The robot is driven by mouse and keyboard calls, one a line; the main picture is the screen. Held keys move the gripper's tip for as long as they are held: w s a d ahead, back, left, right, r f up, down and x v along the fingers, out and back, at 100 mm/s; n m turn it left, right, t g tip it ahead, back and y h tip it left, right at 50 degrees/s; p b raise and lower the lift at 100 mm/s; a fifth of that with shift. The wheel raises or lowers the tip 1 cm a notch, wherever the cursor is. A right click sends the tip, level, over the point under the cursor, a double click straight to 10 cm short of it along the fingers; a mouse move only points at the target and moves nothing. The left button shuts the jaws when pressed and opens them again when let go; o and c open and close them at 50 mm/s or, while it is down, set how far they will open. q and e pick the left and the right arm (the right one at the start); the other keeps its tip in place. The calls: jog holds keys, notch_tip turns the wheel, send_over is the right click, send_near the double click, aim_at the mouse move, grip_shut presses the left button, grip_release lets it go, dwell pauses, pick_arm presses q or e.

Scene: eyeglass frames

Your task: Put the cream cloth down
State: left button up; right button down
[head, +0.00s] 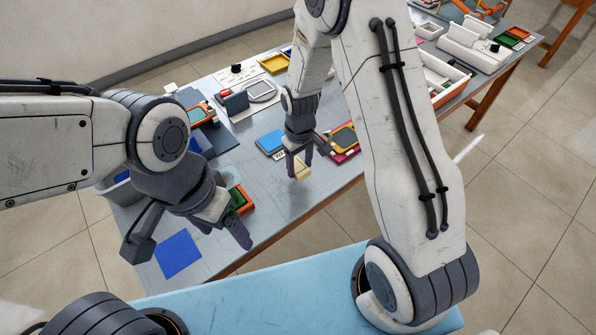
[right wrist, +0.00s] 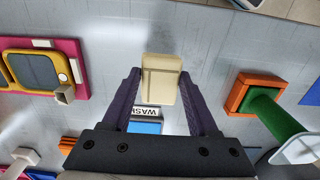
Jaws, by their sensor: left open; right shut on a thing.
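The cream cloth (head: 302,172) is a small folded block. It is between the fingers of my right gripper (head: 299,162), low over the grey table (head: 283,205). In the right wrist view the cream cloth (right wrist: 161,78) sits at the fingertips, with a finger on each side. My right gripper is shut on it. I cannot tell whether its underside touches the table. My left gripper (head: 226,230) is open and empty, near the table's front left, between a blue square mat and an orange block.
The blue square mat (head: 178,254) lies front left. The orange block with a green top (head: 239,200) stands behind my left gripper. A blue pad (head: 269,142) labelled WASH and a pink-and-yellow tray (head: 345,137) lie behind the cloth. Bare table surrounds the cloth in front.

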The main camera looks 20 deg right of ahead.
aim_at(298, 174)
jog(key=shift+w+a+f, duration=0.2)
jog(key=shift+f, duration=0.05)
jog(key=shift+f+p, duration=0.3)
jog(key=shift+f, duration=1.65)
jog(key=shift+f, duration=0.15)
jog(key=shift+c, duration=0.8)
grip_release()
